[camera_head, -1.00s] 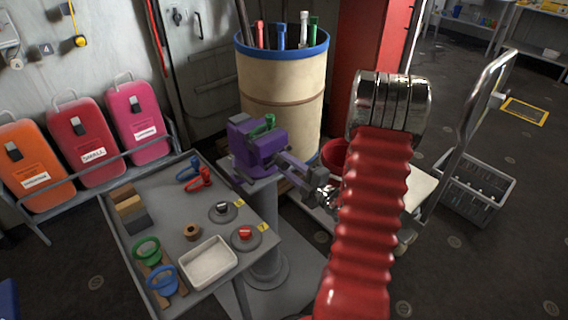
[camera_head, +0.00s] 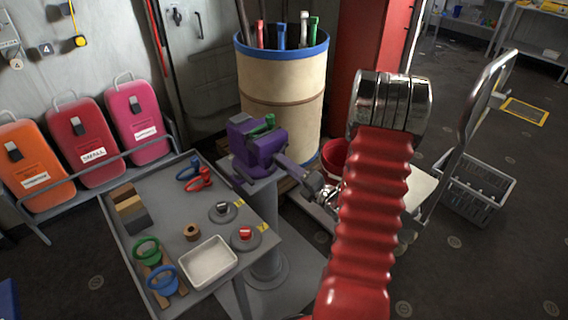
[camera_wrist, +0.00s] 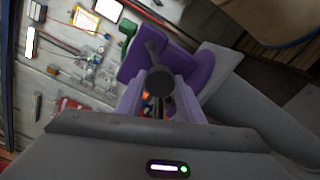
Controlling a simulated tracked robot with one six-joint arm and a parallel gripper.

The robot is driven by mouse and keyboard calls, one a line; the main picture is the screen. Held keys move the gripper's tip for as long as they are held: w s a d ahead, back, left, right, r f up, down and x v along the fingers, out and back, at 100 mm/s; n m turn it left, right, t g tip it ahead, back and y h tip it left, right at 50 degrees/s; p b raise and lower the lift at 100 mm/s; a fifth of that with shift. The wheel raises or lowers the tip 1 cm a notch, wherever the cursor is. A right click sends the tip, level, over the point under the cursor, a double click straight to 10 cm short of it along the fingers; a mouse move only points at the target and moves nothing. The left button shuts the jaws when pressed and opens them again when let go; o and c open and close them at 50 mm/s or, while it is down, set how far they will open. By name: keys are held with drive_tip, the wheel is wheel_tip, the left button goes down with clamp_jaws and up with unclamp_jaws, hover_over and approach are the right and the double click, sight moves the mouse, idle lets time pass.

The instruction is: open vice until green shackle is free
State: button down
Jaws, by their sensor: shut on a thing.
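The purple vice (camera_head: 254,150) stands on a grey pedestal beside the bench. The green shackle (camera_head: 262,126) sits at the top of its jaws. I cannot tell whether there is a gap around it. The vice's screw bar (camera_head: 290,171) reaches out toward my gripper (camera_head: 317,187), which is at its outer end, partly hidden by my red arm. In the wrist view the purple vice (camera_wrist: 192,72) lies ahead, with the green shackle (camera_wrist: 128,27) at its upper left. The round dark screw end and handle bar (camera_wrist: 160,80) are right before my gripper, which is shut on the handle.
The grey bench (camera_head: 222,222) left of the vice holds a white tray (camera_head: 208,262), shackles, blocks and round pads. A barrel (camera_head: 283,95) stands behind the vice. A red bucket (camera_head: 333,153) and a trolley (camera_head: 470,150) stand close to my arm. Open floor lies at the right.

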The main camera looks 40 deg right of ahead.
drive_tip(key=shift+s+n, duration=0.15)
drive_tip(key=shift+n, duration=7.35)
drive_tip(key=shift+s+n, duration=0.15)
drive_tip(key=shift+n, duration=7.25)
drive_tip(key=shift+n, duration=0.3)
